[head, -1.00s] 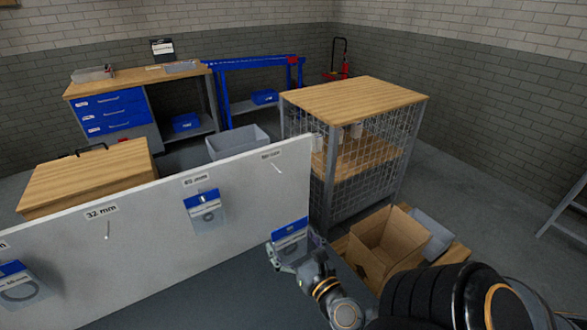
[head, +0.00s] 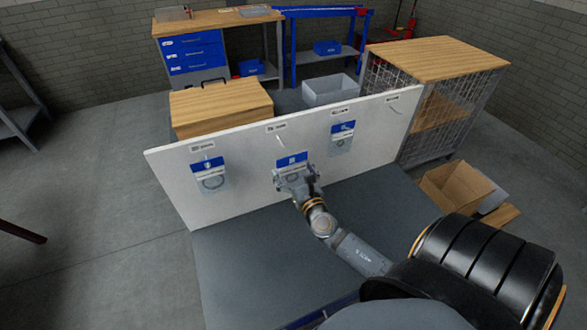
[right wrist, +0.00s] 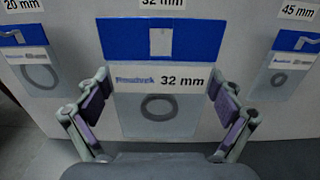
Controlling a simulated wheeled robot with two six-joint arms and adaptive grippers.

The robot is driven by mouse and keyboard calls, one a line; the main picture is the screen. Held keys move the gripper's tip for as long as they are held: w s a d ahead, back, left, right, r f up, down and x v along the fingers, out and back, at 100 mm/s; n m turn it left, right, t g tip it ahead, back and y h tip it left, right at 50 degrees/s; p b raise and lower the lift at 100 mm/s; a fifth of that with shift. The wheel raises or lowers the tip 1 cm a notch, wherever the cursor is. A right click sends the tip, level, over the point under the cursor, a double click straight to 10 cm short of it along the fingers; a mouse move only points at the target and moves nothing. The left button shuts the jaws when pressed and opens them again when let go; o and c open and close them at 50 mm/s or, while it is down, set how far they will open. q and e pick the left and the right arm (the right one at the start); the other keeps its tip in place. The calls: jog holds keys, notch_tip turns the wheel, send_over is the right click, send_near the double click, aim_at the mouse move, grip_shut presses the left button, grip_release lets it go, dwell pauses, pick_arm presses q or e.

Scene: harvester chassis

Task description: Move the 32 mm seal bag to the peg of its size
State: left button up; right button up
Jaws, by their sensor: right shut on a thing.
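My right gripper (head: 291,181) is shut on the 32 mm seal bag (head: 292,162). In the right wrist view, the bag (right wrist: 160,85) is clear with a blue header, a "32 mm" label and a dark ring inside, upright between the fingers (right wrist: 160,108). It is in front of the peg board (right wrist: 232,20), below the 32 mm label (right wrist: 162,3). A light slot shows in its header. The 32 mm peg (head: 281,141) shows just above the bag in the head view; I cannot tell whether it passes through the slot. My left gripper is out of view.
A bag (right wrist: 32,68) hangs under the 20 mm label (right wrist: 21,5), another (right wrist: 284,68) under the 45 mm label (right wrist: 300,12). The far-right peg place is empty of bags. The grey surface (head: 265,255) before the board is clear. A cardboard box (head: 455,187) stands right.

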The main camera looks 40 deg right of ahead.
aim_at(278, 146)
jog(key=shift+w+d+f, duration=0.1)
jog(key=shift+d, duration=0.15)
jog(key=shift+f+b+x, duration=0.2)
jog(key=shift+b+x, duration=0.05)
jog(key=shift+x, duration=1.9)
jog(key=shift+f+b+x, duration=0.2)
jog(key=shift+x, duration=2)
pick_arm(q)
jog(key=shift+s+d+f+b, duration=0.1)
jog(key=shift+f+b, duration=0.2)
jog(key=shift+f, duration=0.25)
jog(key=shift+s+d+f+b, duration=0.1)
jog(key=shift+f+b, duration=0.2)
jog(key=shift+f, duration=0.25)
pick_arm(e)
jog(key=shift+w+f, duration=0.45)
jog(key=shift+w, duration=0.15)
jog(key=o, duration=0.7)
